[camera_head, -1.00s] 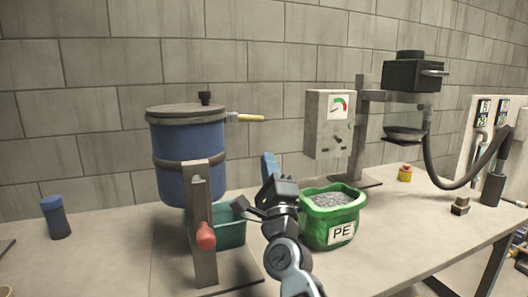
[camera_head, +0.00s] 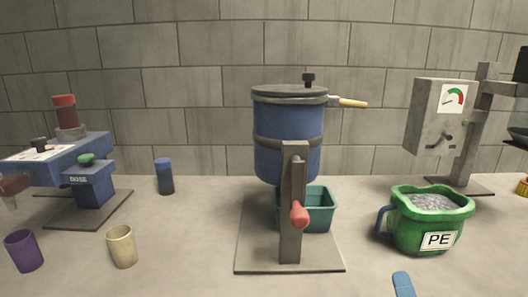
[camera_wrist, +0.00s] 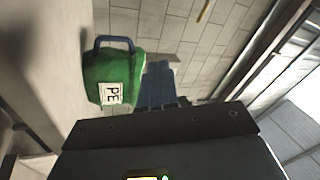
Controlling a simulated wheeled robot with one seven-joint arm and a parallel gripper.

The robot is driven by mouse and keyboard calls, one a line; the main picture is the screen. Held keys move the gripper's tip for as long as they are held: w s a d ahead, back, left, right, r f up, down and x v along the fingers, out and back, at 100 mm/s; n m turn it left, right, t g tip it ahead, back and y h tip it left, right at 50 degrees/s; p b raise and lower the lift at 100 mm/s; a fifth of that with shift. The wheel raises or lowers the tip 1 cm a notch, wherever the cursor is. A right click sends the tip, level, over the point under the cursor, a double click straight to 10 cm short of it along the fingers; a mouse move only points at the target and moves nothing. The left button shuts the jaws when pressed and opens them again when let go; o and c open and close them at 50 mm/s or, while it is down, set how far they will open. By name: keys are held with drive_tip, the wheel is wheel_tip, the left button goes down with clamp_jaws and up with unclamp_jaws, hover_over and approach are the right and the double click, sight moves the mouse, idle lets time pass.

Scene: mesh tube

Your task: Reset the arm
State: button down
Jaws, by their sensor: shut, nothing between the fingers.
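My gripper shows only as blue fingertips (camera_head: 403,285) at the bottom edge of the head view, in front of and below the green PE container. In the wrist view the blue fingers (camera_wrist: 160,86) lie close together, shut and empty. The rest of my arm is out of the head view. The green container (camera_head: 407,233) stands upright on the bench, holds grey granules and has a blue handle on its left.
A blue lidded drum (camera_head: 283,142) on a stand with a red-handled lever is mid-bench, a teal bin (camera_head: 319,212) under it. A gauge box (camera_head: 436,115) is at right. A dosing machine (camera_head: 88,188), dark bottle (camera_head: 164,177), purple cup (camera_head: 24,250) and beige cup (camera_head: 122,247) are left.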

drive_tip(key=s+f+n+g+y, duration=0.1)
drive_tip(key=s+f+n+g, duration=0.2)
drive_tip(key=s, duration=0.6)
drive_tip(key=s+f+n, duration=0.3)
drive_tip(key=s+n, duration=0.1)
drive_tip(key=s, duration=0.5)
drive_tip(key=s+a+r+n+g, duration=0.1)
drive_tip(key=s+n+g, duration=0.1)
drive_tip(key=s, duration=0.7)
drive_tip(key=s+a+r+n+g, duration=0.1)
drive_tip(key=s+r+n+g, duration=0.1)
drive_tip(key=s+n, duration=0.3)
drive_tip(key=s, duration=0.4)
drive_tip(key=shift+s+y, duration=0.15)
drive_tip(key=shift+y, duration=0.15)
drive_tip(key=shift+a+r, duration=0.1)
drive_tip(key=shift+a, duration=0.05)
